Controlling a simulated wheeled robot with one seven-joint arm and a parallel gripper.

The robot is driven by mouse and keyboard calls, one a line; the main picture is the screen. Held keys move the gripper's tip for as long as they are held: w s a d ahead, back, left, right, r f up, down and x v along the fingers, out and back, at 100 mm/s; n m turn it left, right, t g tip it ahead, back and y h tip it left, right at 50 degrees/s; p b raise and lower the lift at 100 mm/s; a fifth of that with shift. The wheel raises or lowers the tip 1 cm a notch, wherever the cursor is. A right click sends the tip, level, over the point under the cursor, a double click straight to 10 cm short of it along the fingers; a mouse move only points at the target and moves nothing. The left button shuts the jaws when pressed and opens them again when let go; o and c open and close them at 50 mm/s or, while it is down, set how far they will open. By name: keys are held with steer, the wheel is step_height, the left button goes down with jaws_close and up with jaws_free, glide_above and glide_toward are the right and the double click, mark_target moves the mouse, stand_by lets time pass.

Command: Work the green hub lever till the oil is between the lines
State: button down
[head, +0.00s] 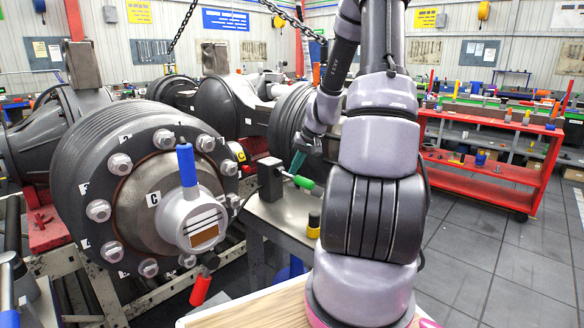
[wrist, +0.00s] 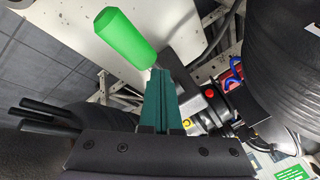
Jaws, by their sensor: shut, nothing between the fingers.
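The green hub lever (head: 301,182) sticks out from a dark grey block on a small bench, right of the large hub. In the wrist view the green grip (wrist: 127,38) lies just beyond my fingertips, at upper left. My gripper (head: 297,164) has teal fingers, shut and empty, just above the lever; they also show in the wrist view (wrist: 158,80). Whether they touch the lever is unclear. The hub's sight window (head: 204,224) shows brown oil (head: 204,238) at the bottom, seemingly below the dark lines.
A blue-handled lever (head: 187,166) stands up and a red-handled lever (head: 201,287) hangs down on the hub (head: 140,200). A yellow and black container (head: 313,226) stands on the bench (head: 284,214). A red shelf cart (head: 486,165) is at right, with open floor around it.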

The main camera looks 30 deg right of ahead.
mark_target(287, 174)
stand_by(0.3)
steer(key=shift+w+a+r, duration=0.1)
steer(key=shift+w+r, duration=0.15)
steer(key=shift+r, duration=0.5)
steer(key=shift+w+a+r, duration=0.1)
steer(key=shift+w+r, duration=0.15)
steer(key=shift+r, duration=0.5)
steer(key=shift+w+a+r, duration=0.1)
steer(key=shift+w+r, duration=0.15)
steer(key=shift+r, duration=0.5)
steer(key=r, duration=0.1)
steer(key=w+r, duration=0.1)
steer(key=r, duration=0.2)
steer(key=shift+w+a+r, duration=0.3)
steer(key=shift+r, duration=0.05)
